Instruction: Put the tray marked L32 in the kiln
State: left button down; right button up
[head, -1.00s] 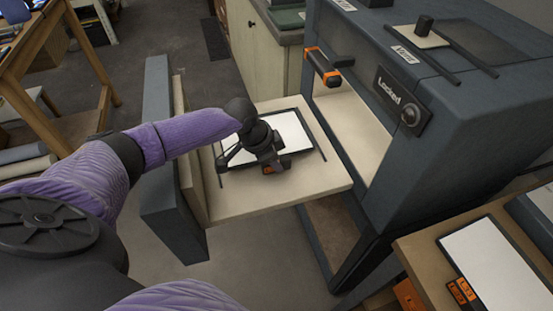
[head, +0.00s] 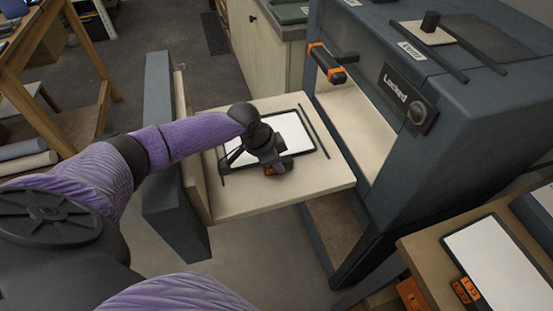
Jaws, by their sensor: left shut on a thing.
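The blue-grey kiln (head: 470,125) stands at the right, with a panel reading "Locked" (head: 396,90) on its front. Its pale shelf (head: 315,183) is pulled out to the left, with the dark door slab (head: 170,165) at its outer end. A dark-rimmed tray with a white surface (head: 295,132) lies on this shelf between two thin dark rails. My left gripper (head: 277,167) is shut on the tray's near edge, by a small orange mark. The mark is too small to read, and the gripper and wrist hide part of the tray. My right gripper is out of view.
Another white-topped tray (head: 495,262) with orange tags (head: 465,290) lies on a wooden table (head: 425,245) at the lower right. A cabinet (head: 265,50) stands behind the shelf. An orange-and-black handle (head: 327,63) sticks out above the kiln opening.

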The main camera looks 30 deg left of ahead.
pick_arm(q)
jog(key=shift+c, duration=2)
grip_release()
notch_tip(320, 180, up, 7)
jog(key=p, duration=0.7)
jog(key=shift+r, duration=0.15)
